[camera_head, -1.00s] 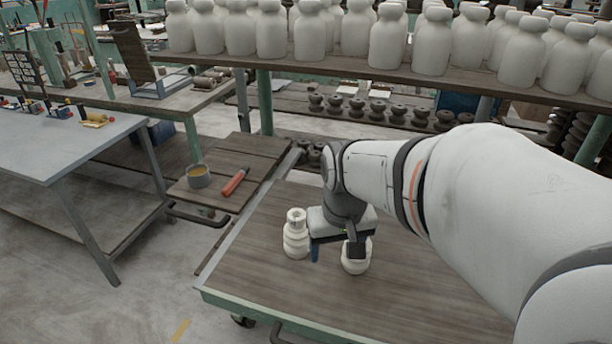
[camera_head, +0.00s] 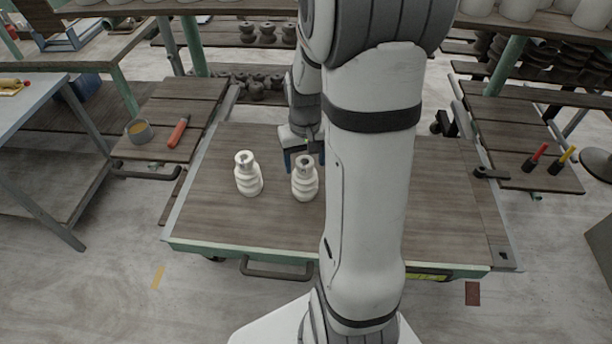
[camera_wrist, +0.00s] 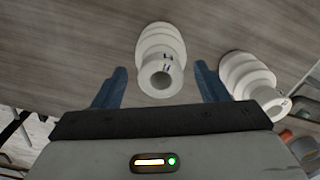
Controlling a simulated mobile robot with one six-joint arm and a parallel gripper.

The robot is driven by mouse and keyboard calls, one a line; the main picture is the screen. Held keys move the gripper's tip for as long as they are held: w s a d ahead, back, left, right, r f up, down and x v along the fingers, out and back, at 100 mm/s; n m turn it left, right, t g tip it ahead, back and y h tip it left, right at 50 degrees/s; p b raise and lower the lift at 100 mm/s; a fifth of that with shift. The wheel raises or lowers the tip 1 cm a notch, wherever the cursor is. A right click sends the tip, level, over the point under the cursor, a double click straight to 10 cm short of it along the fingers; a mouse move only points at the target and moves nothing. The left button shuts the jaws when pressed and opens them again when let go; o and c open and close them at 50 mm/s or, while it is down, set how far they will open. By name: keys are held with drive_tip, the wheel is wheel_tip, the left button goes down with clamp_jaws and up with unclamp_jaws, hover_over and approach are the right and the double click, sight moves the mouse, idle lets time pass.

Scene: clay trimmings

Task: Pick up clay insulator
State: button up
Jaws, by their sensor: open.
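Two cream-white ribbed clay insulators stand upright on the wooden cart top. The left insulator (camera_head: 249,174) stands apart from my gripper; it is at the right in the wrist view (camera_wrist: 246,76). The right insulator (camera_head: 305,180) stands just in front of my gripper (camera_head: 304,158) in the head view. In the wrist view this insulator (camera_wrist: 160,50) lies between the lines of the two blue fingers of my gripper (camera_wrist: 161,70), with a gap on each side. My gripper is open and empty. The far finger is partly hidden in the head view.
The cart top (camera_head: 215,220) is clear around the insulators. A wooden side shelf at left holds a grey cup (camera_head: 139,132) and a red-handled tool (camera_head: 178,131). Dark insulators (camera_head: 255,85) sit on low shelving behind. Red and yellow handled tools (camera_head: 562,160) stand at right.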

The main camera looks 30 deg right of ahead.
drive_tip(key=shift+f, duration=0.65)
drive_tip(key=shift+c, duration=0.6)
clamp_jaws()
drive_tip(key=shift+r, duration=0.1)
